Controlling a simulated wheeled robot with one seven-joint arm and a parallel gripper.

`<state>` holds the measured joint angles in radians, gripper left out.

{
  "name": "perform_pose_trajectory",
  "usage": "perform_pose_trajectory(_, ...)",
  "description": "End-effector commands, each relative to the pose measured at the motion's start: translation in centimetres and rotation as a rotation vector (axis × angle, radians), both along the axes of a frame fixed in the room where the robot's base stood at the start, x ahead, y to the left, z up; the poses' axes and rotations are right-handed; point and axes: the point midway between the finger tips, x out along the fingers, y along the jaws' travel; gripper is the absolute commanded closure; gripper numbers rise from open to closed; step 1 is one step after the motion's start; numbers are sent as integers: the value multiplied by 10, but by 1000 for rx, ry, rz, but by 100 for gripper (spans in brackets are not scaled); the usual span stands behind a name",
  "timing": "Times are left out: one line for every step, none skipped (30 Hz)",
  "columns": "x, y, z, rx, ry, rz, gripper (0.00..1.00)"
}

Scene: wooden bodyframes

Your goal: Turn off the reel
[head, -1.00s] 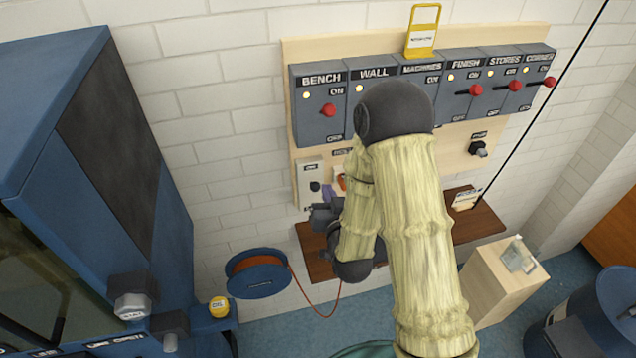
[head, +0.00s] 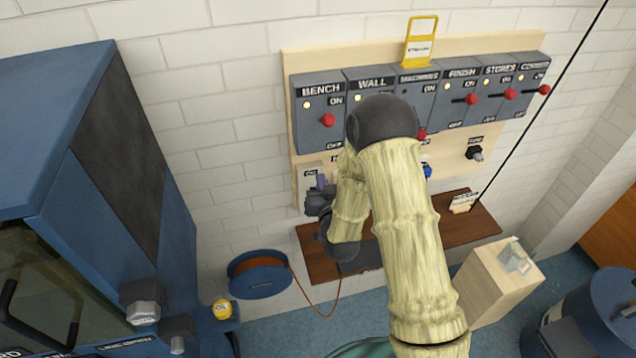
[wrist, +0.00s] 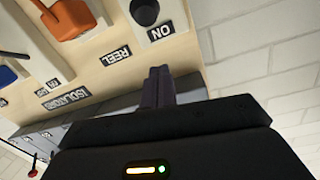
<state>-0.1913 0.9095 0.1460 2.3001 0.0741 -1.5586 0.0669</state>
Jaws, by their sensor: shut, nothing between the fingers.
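The reel (head: 260,276) is a blue drum with an orange-red cord, low on the wall at left in the head view. Its switch plate (head: 306,190) is pale and partly hidden by my gripper (head: 322,182). In the wrist view the switch is a dark round knob (wrist: 145,12) beside the labels ON and REEL, cut off by the top edge. My gripper (wrist: 158,72) is shut and empty, its fingertips close to the board beside these labels. I cannot tell whether it touches the plate.
Grey isolator boxes with red levers (head: 327,119) line the board above. An orange switch (wrist: 72,18) sits beside the knob in the wrist view. A brown shelf (head: 320,262) lies below the board. A blue cabinet (head: 130,170) stands at left.

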Motion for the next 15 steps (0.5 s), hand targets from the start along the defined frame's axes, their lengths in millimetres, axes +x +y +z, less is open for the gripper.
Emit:
perform_pose_trajectory(7, 1, 3, 0, -1, 0, 100)
perform_pose_trajectory(12, 2, 3, -1, -2, 0, 100)
perform_pose_trajectory(17, 4, 2, -1, 0, 0, 100)
perform_pose_trajectory(21, 4, 1, -1, 0, 0, 100)
perform_pose_trajectory(25, 5, 1, -1, -1, 0, 100)
perform_pose_trajectory(30, 6, 1, -1, -1, 0, 100)
perform_pose_trajectory(34, 7, 0, -1, 0, 0, 100)
perform_pose_trajectory(35, 8, -3, -2, 3, 1, 100)
perform_pose_trajectory(31, 8, -9, -2, 6, 1, 100)
perform_pose_trajectory(29, 9, -12, -2, 6, 1, 100)
perform_pose_trajectory(28, 9, -15, -2, 5, 2, 100)
perform_pose_trajectory(26, 9, -18, -2, 4, 2, 100)
perform_pose_trajectory(24, 9, -21, -2, 4, 2, 100)
perform_pose_trajectory(23, 10, -24, -2, 5, 1, 100)
perform_pose_trajectory(22, 10, -27, -2, 4, 1, 100)
